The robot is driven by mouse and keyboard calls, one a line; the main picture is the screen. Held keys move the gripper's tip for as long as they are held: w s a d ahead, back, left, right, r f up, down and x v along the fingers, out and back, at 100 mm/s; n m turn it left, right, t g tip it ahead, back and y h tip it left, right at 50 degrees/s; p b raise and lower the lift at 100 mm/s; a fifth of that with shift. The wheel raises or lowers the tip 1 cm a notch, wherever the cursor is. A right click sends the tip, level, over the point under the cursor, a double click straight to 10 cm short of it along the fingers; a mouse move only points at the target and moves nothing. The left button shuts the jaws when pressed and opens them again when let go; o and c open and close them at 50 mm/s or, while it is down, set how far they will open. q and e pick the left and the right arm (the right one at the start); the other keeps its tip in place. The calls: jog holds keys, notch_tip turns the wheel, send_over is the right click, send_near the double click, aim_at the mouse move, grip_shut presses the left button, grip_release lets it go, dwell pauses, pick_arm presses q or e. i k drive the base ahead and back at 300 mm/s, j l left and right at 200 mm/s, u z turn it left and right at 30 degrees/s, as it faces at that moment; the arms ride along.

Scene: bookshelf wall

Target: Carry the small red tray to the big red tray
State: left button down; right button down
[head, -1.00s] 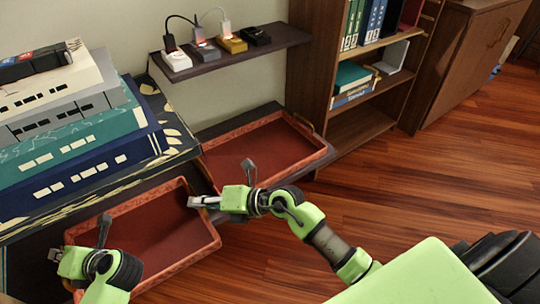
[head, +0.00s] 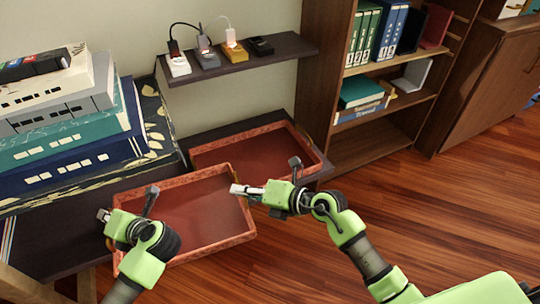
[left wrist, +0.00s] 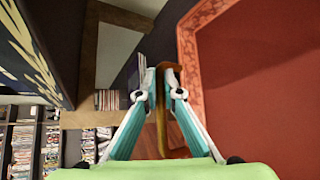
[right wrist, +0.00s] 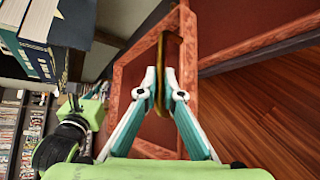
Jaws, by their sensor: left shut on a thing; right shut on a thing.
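The small red tray (head: 195,212) is held between my two grippers, roughly level, in front of the dark bench. My left gripper (head: 104,214) is shut on its left handle, which shows as a brown bar in the left wrist view (left wrist: 167,85). My right gripper (head: 236,189) is shut on its right handle, also seen in the right wrist view (right wrist: 160,72). The big red tray (head: 255,152) rests on the bench behind it. In the head view the small tray's far right corner overlaps the big tray's front left part. The height gap between them is unclear.
A stack of large books (head: 70,130) stands on a patterned box at the left. A dark wall shelf (head: 240,60) with several chargers hangs above the big tray. A bookcase (head: 385,125) stands at the right. Open wooden floor (head: 430,210) lies in front.

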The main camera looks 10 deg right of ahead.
aim_at(254, 163)
jog(key=i+l, duration=0.25)
jog(key=l, duration=0.15)
jog(key=i+l, duration=0.2)
jog(key=l, duration=0.25)
jog(key=i+l, duration=0.25)
jog(key=l, duration=0.15)
jog(key=i+l+u, duration=0.15)
jog(key=i+l, duration=0.05)
